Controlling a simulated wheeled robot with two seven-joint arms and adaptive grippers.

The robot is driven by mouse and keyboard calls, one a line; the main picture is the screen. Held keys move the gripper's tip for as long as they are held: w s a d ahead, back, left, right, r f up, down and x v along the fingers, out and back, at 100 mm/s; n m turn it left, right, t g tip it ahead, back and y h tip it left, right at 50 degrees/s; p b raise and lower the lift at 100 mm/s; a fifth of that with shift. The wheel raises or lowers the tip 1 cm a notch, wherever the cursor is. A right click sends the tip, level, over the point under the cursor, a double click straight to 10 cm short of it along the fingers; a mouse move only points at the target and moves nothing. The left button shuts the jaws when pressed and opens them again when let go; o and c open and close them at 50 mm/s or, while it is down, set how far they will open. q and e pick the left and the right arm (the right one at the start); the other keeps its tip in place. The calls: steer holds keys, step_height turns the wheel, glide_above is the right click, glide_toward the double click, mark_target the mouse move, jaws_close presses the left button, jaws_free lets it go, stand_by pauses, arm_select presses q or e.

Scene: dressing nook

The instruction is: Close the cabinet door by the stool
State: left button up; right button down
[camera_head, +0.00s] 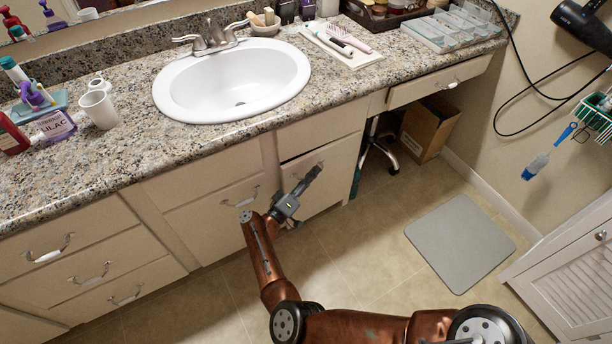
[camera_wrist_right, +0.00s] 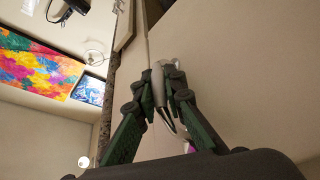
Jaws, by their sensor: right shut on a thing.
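The cabinet door (camera_head: 333,163) is the pale panel under the counter, just left of the stool's recess. A dark gap shows along its top edge, so it looks slightly ajar. The stool (camera_head: 383,150) shows only as a chrome base and leg under the counter. My right gripper (camera_head: 310,176) is at the door's front, its fingers shut on the metal handle. In the right wrist view the handle (camera_wrist_right: 158,84) sits between the two dark fingers (camera_wrist_right: 162,76), against a pale panel. The fingers partly hide the handle. My left gripper is not in view.
The granite counter (camera_head: 130,160) with a white sink (camera_head: 235,85) overhangs the cabinets. A cardboard box (camera_head: 428,128) stands in the recess beside the stool. A grey mat (camera_head: 460,242) lies on the floor, and a louvered white cabinet (camera_head: 575,280) stands at right. Floor between is clear.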

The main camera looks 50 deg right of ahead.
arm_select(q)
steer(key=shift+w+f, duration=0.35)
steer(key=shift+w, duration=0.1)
arm_select(e)
steer(key=shift+w+a+f+g, duration=0.1)
steer(key=shift+w+a+g, duration=0.05)
steer(key=shift+w, duration=0.25)
steer(key=shift+w+a+f+g, duration=0.1)
steer(key=shift+w+a+g, duration=0.05)
steer(key=shift+w, duration=0.25)
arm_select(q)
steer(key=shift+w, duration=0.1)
arm_select(e)
steer(key=c, duration=2.4)
jaws_free()
steer(key=shift+w, duration=0.1)
steer(key=shift+o, duration=0.7)
steer(key=shift+w+a, duration=0.1)
steer(key=shift+a, duration=0.1)
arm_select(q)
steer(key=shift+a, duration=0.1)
arm_select(e)
steer(key=v, duration=1.1)
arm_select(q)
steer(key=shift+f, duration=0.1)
arm_select(e)
steer(key=shift+f, duration=0.1)
